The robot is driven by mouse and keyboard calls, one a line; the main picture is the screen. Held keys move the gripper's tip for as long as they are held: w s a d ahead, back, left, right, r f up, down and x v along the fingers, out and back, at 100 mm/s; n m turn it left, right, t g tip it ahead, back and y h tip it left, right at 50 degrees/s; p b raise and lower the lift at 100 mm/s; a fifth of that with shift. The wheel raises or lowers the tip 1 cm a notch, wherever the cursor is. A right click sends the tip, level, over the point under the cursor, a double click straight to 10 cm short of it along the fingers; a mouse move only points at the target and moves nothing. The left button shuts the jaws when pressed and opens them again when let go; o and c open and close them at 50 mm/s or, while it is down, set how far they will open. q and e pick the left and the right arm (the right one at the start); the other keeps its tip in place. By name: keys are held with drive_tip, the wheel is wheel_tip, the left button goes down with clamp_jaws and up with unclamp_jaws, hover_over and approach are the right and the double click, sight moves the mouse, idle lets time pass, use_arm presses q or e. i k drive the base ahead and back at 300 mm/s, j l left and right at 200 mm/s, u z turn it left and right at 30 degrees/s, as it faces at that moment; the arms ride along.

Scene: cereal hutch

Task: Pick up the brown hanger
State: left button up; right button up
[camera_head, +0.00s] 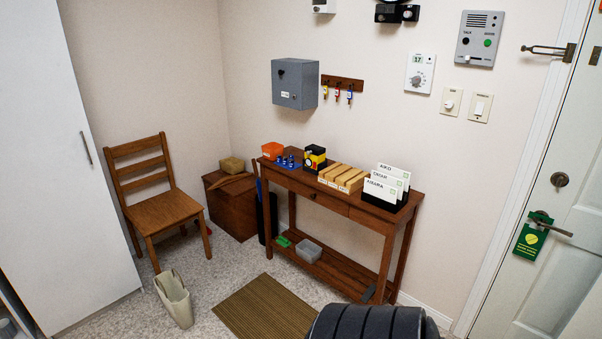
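A thin, bent brown piece (231,181) lies on top of the brown wooden chest (232,212) in the back corner, in front of a small tan box (231,164). Its shape looks like a hanger, but it is too small here to be sure. No other brown hanger is clear in view. Neither of my grippers is in view.
A wooden chair (162,208) stands left of the chest, and a narrow wooden table (345,213) with several items stands right of it. A cream bag (174,299) and brown mat (265,307) are on the floor.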

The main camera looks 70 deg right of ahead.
sight(223, 179)
drive_tip(key=i+l+z, duration=0.3)
drive_tip(key=z, duration=0.2)
drive_tip(key=i+l+z, duration=0.1)
drive_tip(key=i+z, duration=0.85)
drive_tip(key=i+j+z, duration=0.25)
drive_tip(key=i+z, duration=0.2)
drive_tip(key=i+l, duration=0.15)
drive_tip(key=i, duration=0.25)
drive_tip(key=i+l+u, duration=0.1)
drive_tip(key=i, duration=0.3)
drive_tip(key=i+l+u, duration=0.1)
drive_tip(key=i, duration=0.3)
